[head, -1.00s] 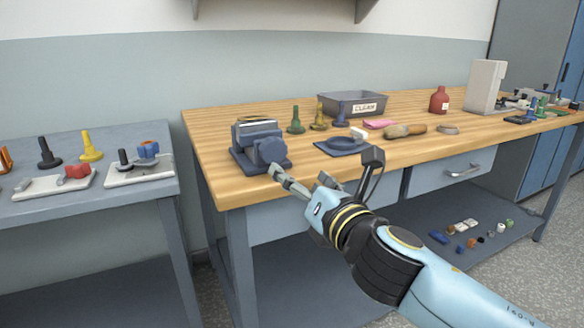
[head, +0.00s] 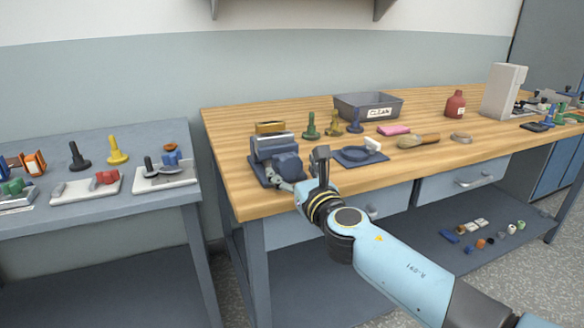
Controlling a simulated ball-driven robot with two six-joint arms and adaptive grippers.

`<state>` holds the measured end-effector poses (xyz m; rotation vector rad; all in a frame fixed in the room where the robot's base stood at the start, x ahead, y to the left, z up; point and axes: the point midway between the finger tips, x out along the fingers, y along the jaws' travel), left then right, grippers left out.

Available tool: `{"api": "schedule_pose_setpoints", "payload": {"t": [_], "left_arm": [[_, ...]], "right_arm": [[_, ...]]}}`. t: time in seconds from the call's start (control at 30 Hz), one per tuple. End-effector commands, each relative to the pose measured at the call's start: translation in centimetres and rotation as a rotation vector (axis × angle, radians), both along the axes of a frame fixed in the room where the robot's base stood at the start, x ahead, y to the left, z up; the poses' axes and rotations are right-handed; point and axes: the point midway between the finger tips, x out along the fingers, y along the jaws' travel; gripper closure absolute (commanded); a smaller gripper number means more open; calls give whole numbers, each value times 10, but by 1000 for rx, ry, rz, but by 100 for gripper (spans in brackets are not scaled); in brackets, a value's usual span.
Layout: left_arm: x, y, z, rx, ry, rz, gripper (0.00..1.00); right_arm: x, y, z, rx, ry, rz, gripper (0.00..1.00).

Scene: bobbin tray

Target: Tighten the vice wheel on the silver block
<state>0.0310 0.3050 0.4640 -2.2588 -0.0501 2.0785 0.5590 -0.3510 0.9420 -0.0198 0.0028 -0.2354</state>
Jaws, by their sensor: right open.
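The dark blue-grey vice (head: 263,152) stands at the left front corner of the wooden bench. Its round wheel (head: 289,167) faces the bench's front edge. A pale silver strip, which looks like the silver block (head: 273,138), shows at the top between the jaws; most of it is hidden. My right gripper (head: 298,168) is open at the wheel. One finger is at the wheel's lower left and the other stands up to its right. I cannot tell whether either finger touches the wheel. My left gripper is not in view.
Right of the vice lies a dark blue tray (head: 345,158) with a white-ended piece. Green, olive and blue pegs (head: 311,126) and a grey bin (head: 368,107) stand behind. A brush (head: 417,141) lies further right. A grey side table (head: 80,218) with several parts is at left.

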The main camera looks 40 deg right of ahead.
Motion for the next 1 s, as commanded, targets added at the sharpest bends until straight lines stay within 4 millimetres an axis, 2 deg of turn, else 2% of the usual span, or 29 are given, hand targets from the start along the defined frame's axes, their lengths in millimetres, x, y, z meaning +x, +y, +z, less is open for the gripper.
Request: {"api": "schedule_pose_setpoints", "payload": {"t": [0.13, 0.4, 0.83, 1.0], "left_arm": [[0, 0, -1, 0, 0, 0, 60], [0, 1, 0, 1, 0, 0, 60], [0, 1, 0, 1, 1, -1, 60], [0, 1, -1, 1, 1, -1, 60]], "right_arm": [[10, -3, 0, 0, 0, 0, 22], [12, -3, 0, 0, 0, 0, 22], [11, -3, 0, 0, 0, 0, 77], [11, -3, 0, 7, -2, 0, 79]]}}
